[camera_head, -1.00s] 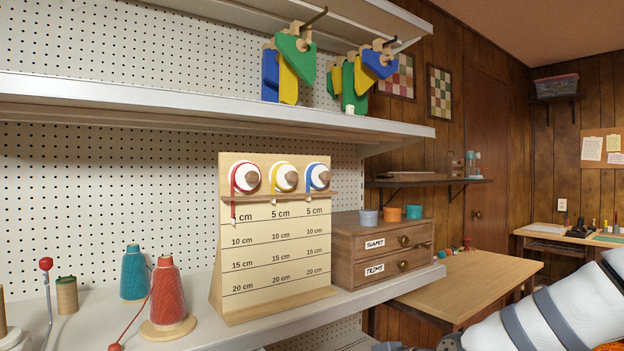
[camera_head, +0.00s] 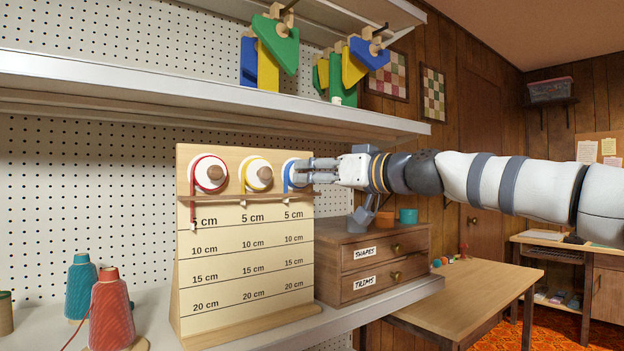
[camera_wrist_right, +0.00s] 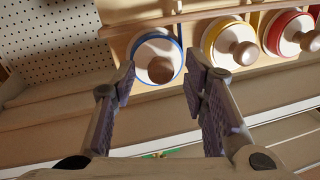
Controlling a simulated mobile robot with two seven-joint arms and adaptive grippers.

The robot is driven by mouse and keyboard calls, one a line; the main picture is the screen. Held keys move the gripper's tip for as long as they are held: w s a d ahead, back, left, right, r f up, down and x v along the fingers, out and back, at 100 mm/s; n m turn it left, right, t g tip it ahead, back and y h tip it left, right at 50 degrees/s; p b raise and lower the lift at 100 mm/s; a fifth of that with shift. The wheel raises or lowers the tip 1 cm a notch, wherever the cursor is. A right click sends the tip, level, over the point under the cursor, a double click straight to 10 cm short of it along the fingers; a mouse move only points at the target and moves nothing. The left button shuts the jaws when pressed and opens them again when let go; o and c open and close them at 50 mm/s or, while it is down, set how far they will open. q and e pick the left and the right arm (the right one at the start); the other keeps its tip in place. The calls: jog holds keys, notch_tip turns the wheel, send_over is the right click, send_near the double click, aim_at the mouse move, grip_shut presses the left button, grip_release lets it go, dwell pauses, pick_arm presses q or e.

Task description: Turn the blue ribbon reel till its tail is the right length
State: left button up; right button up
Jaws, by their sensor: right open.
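The blue ribbon reel (camera_head: 288,172) is the rightmost of three on an upright wooden board (camera_head: 245,155) marked from 5 cm to 20 cm. My right gripper (camera_head: 308,170) covers much of it in the head view. A short blue tail hangs on its left side to about the ledge, above the 5 cm mark; its exact end is unclear. In the right wrist view the blue-rimmed reel (camera_wrist_right: 145,42) and its round wooden knob (camera_wrist_right: 161,70) lie between the open fingers of my right gripper (camera_wrist_right: 160,78). Contact with the knob cannot be told. My left gripper is out of view.
The yellow reel (camera_head: 257,174) sits close to the left of the blue one, then the red reel (camera_head: 208,173). A wooden drawer box (camera_head: 372,262) with small cups stands below my right arm. A shelf (camera_head: 200,90) runs above, and thread cones stand at left.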

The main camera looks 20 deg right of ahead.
jog(key=shift+w+a, duration=0.2)
jog(key=shift+w, duration=0.05)
jog(key=shift+r, duration=0.1)
grip_shut()
jog(key=shift+m, duration=0.3)
